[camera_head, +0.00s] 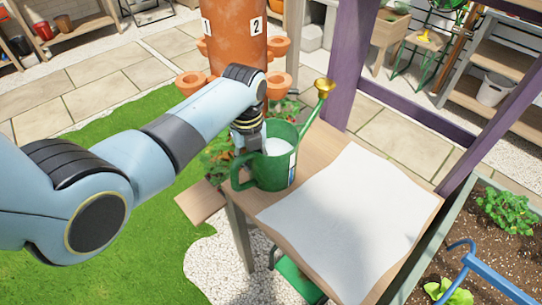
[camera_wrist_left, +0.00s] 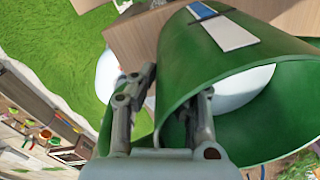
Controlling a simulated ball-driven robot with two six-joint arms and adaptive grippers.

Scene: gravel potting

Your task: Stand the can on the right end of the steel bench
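The green watering can (camera_head: 276,170) with a brass rose (camera_head: 324,88) stands upright at the left end of a wood-edged bench. White shows inside its mouth. The bench top is largely covered by a pale sheet (camera_head: 350,215); I cannot tell whether this is the steel bench. My left gripper (camera_head: 250,146) is at the can's rim, on the handle side. In the left wrist view the can (camera_wrist_left: 225,55) fills the right side, with one finger outside its wall and one at its mouth. I cannot tell whether they squeeze it. My right gripper is not in view.
The pale bench top right of the can is clear. A purple post (camera_head: 350,65) rises behind the bench. A terracotta tower planter (camera_head: 232,35) stands behind the can. A soil bed (camera_head: 480,250) with plants and a blue tubular handle (camera_head: 490,277) lies at the right.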

